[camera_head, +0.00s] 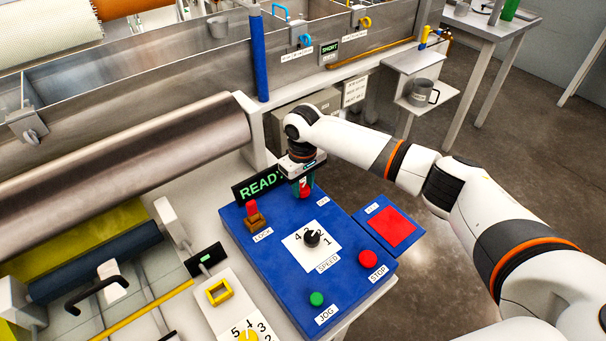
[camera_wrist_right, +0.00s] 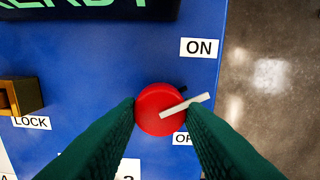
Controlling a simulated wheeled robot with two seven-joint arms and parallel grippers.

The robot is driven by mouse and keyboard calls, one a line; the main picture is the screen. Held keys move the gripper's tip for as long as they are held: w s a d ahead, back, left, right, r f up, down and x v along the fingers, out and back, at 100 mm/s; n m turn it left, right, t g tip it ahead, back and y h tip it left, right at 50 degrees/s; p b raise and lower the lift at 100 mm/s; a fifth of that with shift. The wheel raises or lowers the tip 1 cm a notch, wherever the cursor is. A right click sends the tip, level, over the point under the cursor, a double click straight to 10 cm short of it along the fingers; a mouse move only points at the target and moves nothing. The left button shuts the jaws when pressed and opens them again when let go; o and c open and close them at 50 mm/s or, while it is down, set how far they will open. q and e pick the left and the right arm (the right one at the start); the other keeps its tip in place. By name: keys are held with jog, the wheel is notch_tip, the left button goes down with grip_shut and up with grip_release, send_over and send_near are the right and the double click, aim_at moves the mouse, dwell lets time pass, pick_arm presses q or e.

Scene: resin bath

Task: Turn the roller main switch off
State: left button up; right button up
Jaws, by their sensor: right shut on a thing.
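The roller main switch is a round red knob (camera_wrist_right: 157,112) with a white pointer, on the blue control panel (camera_wrist_right: 95,60). In the wrist view the pointer aims right and slightly up, between the ON label (camera_wrist_right: 199,47) above and the partly hidden OFF label (camera_wrist_right: 183,138) below. The knob also shows at the panel's far edge in the head view (camera_head: 305,192). My right gripper (camera_wrist_right: 161,106) is shut on the knob, its green fingers touching both sides; in the head view it (camera_head: 304,186) reaches down from above. My left gripper is not in view.
The display (camera_head: 257,186) reads READY beside my right gripper. A LOCK switch (camera_head: 254,217), a black SPEED dial (camera_head: 312,238), a green JOG button (camera_head: 316,298) and a red STOP button (camera_head: 367,258) stand on the panel. A steel roller (camera_head: 120,150) lies to the left.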

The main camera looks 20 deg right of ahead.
jog(key=m+p, duration=0.2)
jog(key=p, duration=0.1)
jog(key=m+p, duration=0.3)
jog(key=p, duration=0.1)
jog(key=m+p, duration=0.3)
jog(key=shift+a+r, duration=0.15)
jog(key=shift+r, duration=0.15)
jog(key=m+p, duration=0.3)
jog(key=shift+f+m, duration=0.1)
jog(key=shift+m, duration=0.3)
jog(key=shift+f+m+p, duration=0.1)
jog(key=shift+m+p, duration=0.8)
jog(key=shift+m, duration=0.9)
jog(key=shift+w, duration=0.1)
jog(key=o, duration=1)
jog(key=shift+c, duration=0.2)
